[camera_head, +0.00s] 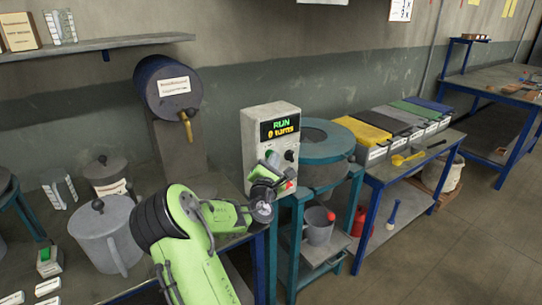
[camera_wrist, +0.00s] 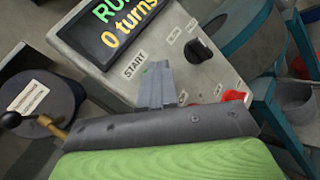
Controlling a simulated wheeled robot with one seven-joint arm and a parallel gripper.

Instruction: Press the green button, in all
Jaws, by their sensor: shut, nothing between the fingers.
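A pale grey control box (camera_head: 255,135) has a dark display (camera_head: 280,127) that reads "RUN" in green and "0 turns" in yellow. In the wrist view the same display (camera_wrist: 115,30) is partly cut off, with a START label (camera_wrist: 134,64) below it. My gripper (camera_head: 270,165) is shut and empty, its fingertips (camera_wrist: 157,72) at the box face just beside the START label. Only a sliver of green shows at the fingertips; the green button is mostly hidden behind them. I cannot tell whether they touch it.
A black knob (camera_wrist: 199,50) and a red button (camera_wrist: 233,96) sit on the same box face, right of my fingers. A teal round-topped stand (camera_head: 325,140) is close on the right. A dark drum (camera_head: 160,80) with a brass tap and a lidded grey pot (camera_head: 105,230) are left.

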